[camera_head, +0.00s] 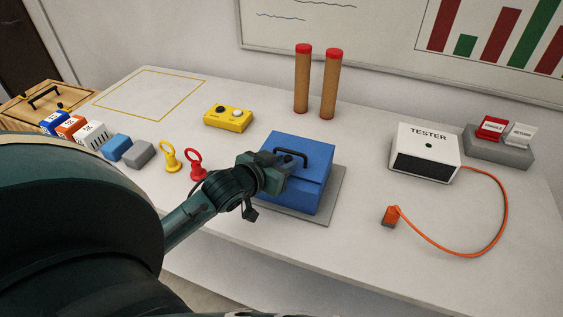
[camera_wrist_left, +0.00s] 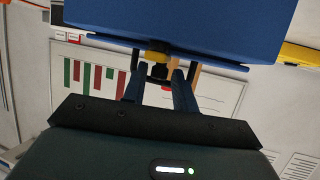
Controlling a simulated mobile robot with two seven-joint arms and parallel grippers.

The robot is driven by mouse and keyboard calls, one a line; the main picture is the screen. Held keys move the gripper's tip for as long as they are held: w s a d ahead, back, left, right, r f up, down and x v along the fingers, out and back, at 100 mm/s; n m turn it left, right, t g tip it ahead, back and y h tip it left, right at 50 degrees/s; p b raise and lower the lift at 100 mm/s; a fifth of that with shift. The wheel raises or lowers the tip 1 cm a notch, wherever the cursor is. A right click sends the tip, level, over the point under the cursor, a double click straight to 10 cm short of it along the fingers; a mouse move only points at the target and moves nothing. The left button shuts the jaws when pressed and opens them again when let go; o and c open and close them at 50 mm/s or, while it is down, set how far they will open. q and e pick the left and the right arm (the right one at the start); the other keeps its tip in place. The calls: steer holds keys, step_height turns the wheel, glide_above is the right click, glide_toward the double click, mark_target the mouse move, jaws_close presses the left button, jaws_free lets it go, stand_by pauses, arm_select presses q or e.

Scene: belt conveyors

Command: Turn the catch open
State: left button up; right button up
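The blue box (camera_head: 302,162) with a dark handle on its lid sits on a grey plate (camera_head: 327,200) near the middle of the table. My left gripper (camera_head: 274,172) is at the box's left front side in the head view. In the left wrist view the blue box (camera_wrist_left: 185,22) fills the top. The head view hides the catch behind the gripper.
A yellow button box (camera_head: 228,118) and two brown posts (camera_head: 302,80) stand behind. A red ring-topped piece (camera_head: 196,165) is close to my left arm. A white tester (camera_head: 425,152) with an orange cable is at right. The front right table is mostly clear.

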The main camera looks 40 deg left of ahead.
arm_select(q)
jaws_close()
steer(key=shift+m+h, duration=0.8)
steer(key=shift+h, duration=0.1)
steer(key=shift+d, duration=0.1)
jaws_free()
steer(key=v, duration=1.3)
steer(key=shift+r, duration=0.15)
